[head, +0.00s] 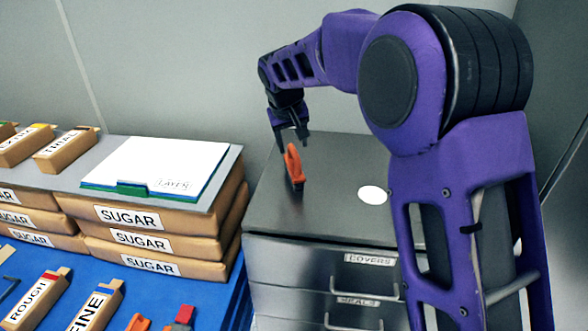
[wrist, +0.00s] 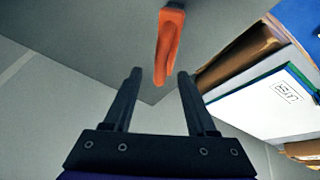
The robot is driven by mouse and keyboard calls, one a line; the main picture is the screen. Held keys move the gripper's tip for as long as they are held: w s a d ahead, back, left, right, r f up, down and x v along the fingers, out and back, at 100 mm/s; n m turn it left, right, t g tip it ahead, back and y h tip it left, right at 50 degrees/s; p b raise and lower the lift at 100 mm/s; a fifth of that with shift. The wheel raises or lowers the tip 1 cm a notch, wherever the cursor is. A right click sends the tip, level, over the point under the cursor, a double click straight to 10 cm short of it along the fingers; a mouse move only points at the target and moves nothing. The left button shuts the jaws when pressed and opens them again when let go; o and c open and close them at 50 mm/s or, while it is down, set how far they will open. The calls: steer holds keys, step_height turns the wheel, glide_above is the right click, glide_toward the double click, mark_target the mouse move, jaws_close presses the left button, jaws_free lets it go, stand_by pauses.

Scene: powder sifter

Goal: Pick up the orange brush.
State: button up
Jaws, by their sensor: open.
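Stacked sugar bags (head: 135,238) carry a grey board with a white-topped pad (head: 160,165) to the left of the cabinet. A white disc (head: 373,195) lies on the cabinet top. Labelled packets (head: 38,297) lie on a blue surface in front. A plain wall stands behind.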

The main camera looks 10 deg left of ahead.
mark_target(293, 150)
steer(key=x, duration=0.5)
steer(key=shift+b, duration=0.3)
jaws_close()
steer(key=shift+r, duration=0.1)
